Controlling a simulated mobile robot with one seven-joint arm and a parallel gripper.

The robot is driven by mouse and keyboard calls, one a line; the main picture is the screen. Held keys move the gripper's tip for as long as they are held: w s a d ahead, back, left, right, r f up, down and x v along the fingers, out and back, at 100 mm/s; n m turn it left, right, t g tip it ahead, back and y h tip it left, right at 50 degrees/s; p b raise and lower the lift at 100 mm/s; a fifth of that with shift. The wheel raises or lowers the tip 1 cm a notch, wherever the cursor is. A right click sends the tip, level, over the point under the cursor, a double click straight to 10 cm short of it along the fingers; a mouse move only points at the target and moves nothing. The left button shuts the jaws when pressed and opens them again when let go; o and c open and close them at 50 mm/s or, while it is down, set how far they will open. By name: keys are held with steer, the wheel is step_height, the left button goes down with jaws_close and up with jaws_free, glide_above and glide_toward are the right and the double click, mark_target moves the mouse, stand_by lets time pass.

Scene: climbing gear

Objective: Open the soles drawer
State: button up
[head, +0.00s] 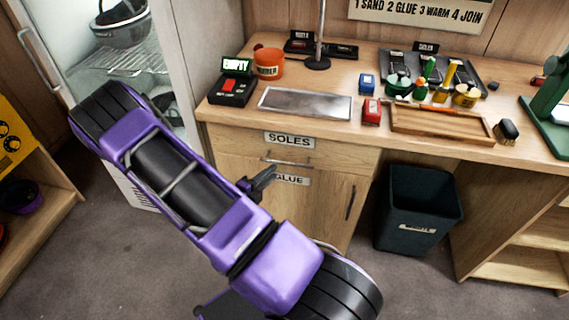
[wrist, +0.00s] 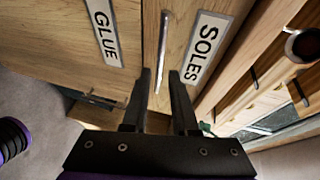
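The soles drawer (head: 335,157) is the top drawer under the workbench, its wooden front flush with the cabinet. It bears a white SOLES label (head: 289,140) and a thin metal bar handle (head: 287,161). In the wrist view, the handle (wrist: 164,45) runs up the picture beside the SOLES label (wrist: 205,48). My gripper (head: 262,183) is in front of the cabinet, just below the handle in the head view. In the wrist view, its two fingers (wrist: 162,75) are apart, with the handle's near end showing between them. I cannot tell whether they touch it.
Below is a cupboard door with a GLUE label (head: 292,179) and a vertical handle (head: 350,202). A dark bin (head: 417,210) stands right of the cabinet. The worktop carries a metal plate (head: 305,103), a wooden tray (head: 440,124) and several bottles. Grey floor lies free in front.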

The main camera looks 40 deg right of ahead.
mark_target(284, 163)
steer(key=x, duration=0.8)
steer(key=shift+b, duration=0.35)
steer(key=shift+c, duration=0.3)
jaws_close()
steer(key=shift+a, duration=0.1)
stand_by(0.5)
